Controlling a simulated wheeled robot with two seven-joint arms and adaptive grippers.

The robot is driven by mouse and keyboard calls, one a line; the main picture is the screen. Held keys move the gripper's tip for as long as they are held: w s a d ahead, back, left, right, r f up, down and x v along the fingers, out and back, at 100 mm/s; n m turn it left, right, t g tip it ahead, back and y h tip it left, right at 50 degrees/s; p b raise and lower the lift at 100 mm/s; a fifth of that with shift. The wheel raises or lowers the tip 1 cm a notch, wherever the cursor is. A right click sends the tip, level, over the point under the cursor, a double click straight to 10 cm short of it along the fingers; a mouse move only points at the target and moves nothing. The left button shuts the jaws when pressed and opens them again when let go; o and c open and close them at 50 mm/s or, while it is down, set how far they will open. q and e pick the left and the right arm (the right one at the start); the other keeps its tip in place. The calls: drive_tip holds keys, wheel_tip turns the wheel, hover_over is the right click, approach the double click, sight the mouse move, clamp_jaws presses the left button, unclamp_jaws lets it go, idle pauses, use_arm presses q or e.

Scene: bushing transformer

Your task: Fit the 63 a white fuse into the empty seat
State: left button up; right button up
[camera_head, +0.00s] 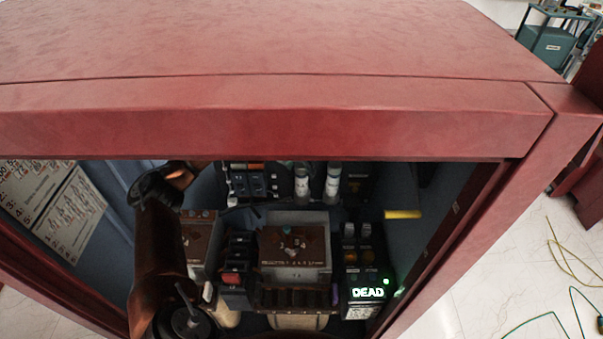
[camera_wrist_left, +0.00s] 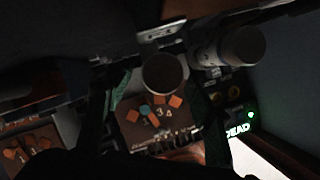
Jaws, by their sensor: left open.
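Two white cylindrical fuses, one left (camera_head: 301,184) and one right (camera_head: 333,182), stand upright side by side at the back of the cabinet in the head view. Their ratings are unreadable. In the left wrist view, a round grey-brown end (camera_wrist_left: 163,74) shows between the fingers, and a white cylinder (camera_wrist_left: 226,47) lies outside them to the right. My left gripper (camera_wrist_left: 150,82) is open, its dark fingers spread on either side of the round end; contact cannot be told. I cannot pick out the empty seat. My right gripper is not in view.
The red cabinet's top front beam (camera_head: 270,128) overhangs the opening. A brown terminal block (camera_head: 294,246) stands below the fuses, with a lit "DEAD" indicator (camera_head: 368,293) to its right. Breakers (camera_head: 250,182) sit left of the fuses. A yellow bar (camera_head: 403,214) is at the right.

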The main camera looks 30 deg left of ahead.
use_arm(q)
drive_tip(key=v, duration=0.7)
drive_tip(key=shift+r, duration=0.3)
drive_tip(key=shift+s, duration=0.15)
